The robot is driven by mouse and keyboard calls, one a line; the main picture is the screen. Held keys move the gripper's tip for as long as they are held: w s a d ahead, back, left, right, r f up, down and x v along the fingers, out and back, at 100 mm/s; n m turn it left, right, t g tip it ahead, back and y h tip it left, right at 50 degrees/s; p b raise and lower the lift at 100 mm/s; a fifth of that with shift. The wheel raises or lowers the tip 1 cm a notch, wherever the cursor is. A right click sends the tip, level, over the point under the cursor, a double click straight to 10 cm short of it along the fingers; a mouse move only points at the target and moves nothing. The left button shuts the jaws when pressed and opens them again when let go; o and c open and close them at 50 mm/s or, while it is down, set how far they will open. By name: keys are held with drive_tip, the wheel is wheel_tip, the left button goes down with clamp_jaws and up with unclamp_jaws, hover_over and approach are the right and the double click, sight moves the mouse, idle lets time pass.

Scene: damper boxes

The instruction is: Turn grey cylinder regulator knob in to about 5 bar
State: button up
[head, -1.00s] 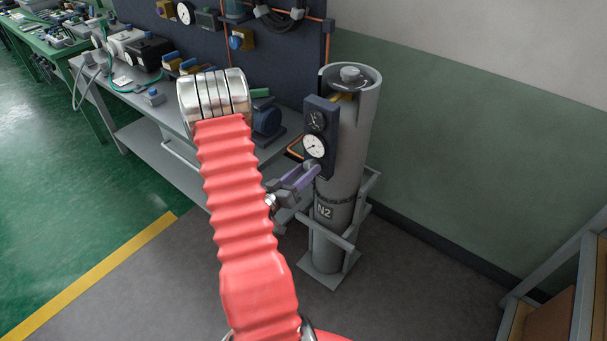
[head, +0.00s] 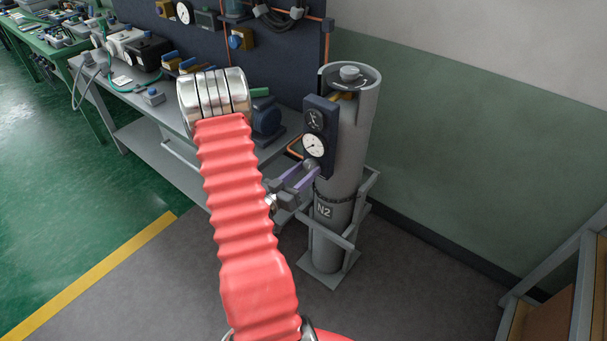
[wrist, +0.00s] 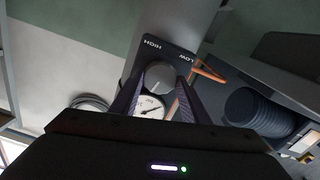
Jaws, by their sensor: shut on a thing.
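The grey cylinder (head: 349,130) marked N2 stands upright in a metal stand, with a dark regulator panel (head: 309,104) on its left side. The panel carries two gauges, the lower one (head: 313,145) white-faced; its value is too small to read. The round grey regulator knob (wrist: 159,75) shows in the wrist view, beside the words LOW and HIGH, and partly in the head view (head: 310,164) below the gauges. My gripper (head: 309,174) is shut on the knob, one finger on each side. In the wrist view, the white gauge (wrist: 150,107) shows between the fingers, partly hidden.
A grey workbench (head: 160,118) with valves and a dark blue motor (head: 267,119) stands left of the cylinder. An orange pipe (head: 296,147) runs close to the panel. The green wall is behind on the right. Floor in front of the stand is clear.

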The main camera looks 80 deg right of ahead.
drive_tip(key=m, duration=0.6)
drive_tip(key=shift+w+d+r, duration=0.1)
drive_tip(key=shift+w+d, duration=0.05)
drive_tip(key=shift+w, duration=0.1)
drive_tip(key=m, duration=0.6)
drive_tip(key=shift+m, duration=0.4)
drive_tip(key=o, duration=1.1)
drive_tip(key=shift+s, duration=0.15)
drive_tip(key=shift+c, duration=0.2)
